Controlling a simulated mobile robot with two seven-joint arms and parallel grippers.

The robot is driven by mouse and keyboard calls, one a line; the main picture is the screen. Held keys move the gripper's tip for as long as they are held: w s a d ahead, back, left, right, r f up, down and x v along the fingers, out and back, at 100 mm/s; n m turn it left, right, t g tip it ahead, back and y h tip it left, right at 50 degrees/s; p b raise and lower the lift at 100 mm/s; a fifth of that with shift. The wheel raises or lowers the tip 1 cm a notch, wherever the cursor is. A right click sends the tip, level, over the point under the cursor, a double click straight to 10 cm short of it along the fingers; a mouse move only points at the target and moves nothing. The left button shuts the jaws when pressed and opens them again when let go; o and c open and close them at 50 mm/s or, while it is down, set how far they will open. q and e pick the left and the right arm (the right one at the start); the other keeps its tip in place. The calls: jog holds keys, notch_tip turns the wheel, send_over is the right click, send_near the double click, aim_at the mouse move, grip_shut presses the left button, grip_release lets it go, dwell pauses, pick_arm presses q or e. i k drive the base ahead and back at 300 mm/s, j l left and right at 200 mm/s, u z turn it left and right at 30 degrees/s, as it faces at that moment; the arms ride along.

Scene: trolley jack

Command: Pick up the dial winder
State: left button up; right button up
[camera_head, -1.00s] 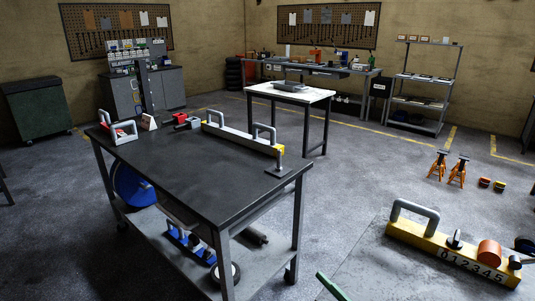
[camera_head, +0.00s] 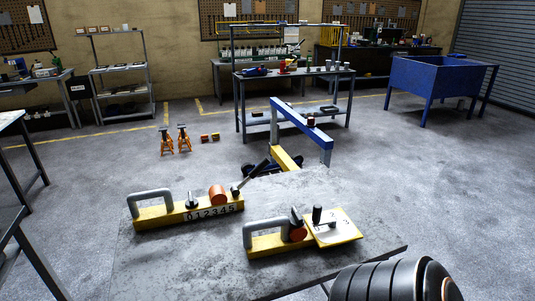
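Two yellow units with grey bar handles lie on a grey worktop (camera_head: 200,258). The nearer unit (camera_head: 277,243) has an orange disc and a pale yellow plate (camera_head: 336,228) with a black upright crank knob and small marks; it looks most like the dial winder. I cannot tell for certain which one the task names. Neither gripper shows in the head view, and nothing is seen holding either unit.
A blue and yellow crane-like frame (camera_head: 301,122) stands just behind the worktop. Orange jack stands (camera_head: 183,138) are on the floor beyond, left. A dark ribbed rounded shape fills the bottom right; I cannot tell what it is. A blue tub (camera_head: 440,78) stands far right. Open floor lies between.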

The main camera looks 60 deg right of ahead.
aim_at(290, 239)
jog(key=z, duration=2.2)
